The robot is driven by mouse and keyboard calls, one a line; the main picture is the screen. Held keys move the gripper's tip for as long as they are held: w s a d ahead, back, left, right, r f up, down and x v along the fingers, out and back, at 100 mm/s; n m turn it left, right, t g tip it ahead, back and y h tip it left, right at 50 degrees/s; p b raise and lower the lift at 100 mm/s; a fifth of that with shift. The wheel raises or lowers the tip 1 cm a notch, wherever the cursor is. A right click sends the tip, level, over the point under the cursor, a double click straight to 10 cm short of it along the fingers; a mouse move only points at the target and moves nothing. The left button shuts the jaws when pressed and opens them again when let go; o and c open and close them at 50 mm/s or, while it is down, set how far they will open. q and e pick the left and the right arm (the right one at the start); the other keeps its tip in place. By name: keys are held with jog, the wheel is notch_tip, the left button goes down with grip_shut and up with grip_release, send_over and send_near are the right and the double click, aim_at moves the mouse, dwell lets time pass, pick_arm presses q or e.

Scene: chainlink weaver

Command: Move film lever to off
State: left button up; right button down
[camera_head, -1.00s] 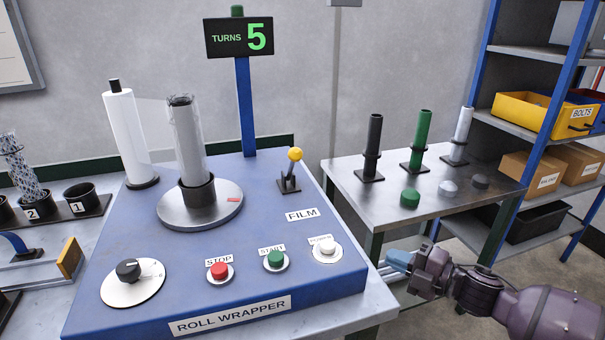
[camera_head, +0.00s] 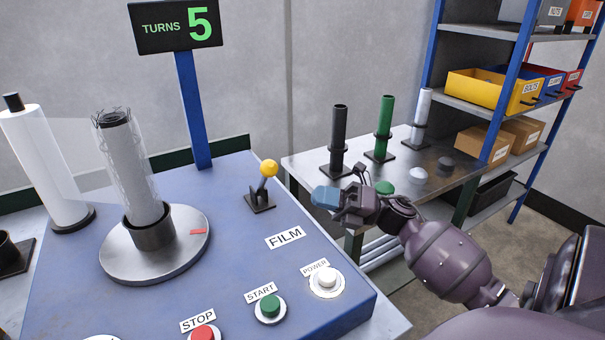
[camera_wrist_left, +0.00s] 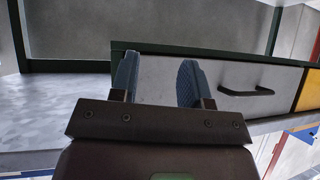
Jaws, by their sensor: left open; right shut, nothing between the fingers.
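The film lever (camera_head: 263,184) is a short stick with a yellow ball on top, on a dark base plate on the blue roll wrapper (camera_head: 232,232). It leans a little to the right. A FILM label (camera_head: 285,237) lies in front of it. My right gripper (camera_head: 322,197) is shut and empty, with blue fingertips pointing left. In the head view it is to the right of the lever, apart from it, over the machine's right side. My left gripper (camera_wrist_left: 158,82) shows only in the left wrist view. It is open with nothing between its fingers; a grey drawer front lies beyond.
A wrapped roll (camera_head: 132,170) stands on the turntable (camera_head: 155,260) left of the lever. STOP, START (camera_head: 270,306) and POWER (camera_head: 326,280) buttons line the machine's front. A steel table (camera_head: 300,165) with black, green and white tubes stands behind my right gripper. The turns sign (camera_head: 175,25) reads 5.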

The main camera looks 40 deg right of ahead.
aim_at(263, 181)
jog(key=x, duration=0.7)
jog(key=shift+w+a+r, duration=0.15)
jog(key=shift+a, duration=0.15)
jog(key=shift+w+a+r, duration=0.1)
jog(key=shift+w+a, duration=0.25)
jog(key=shift+w, duration=0.05)
jog(key=shift+r, duration=0.1)
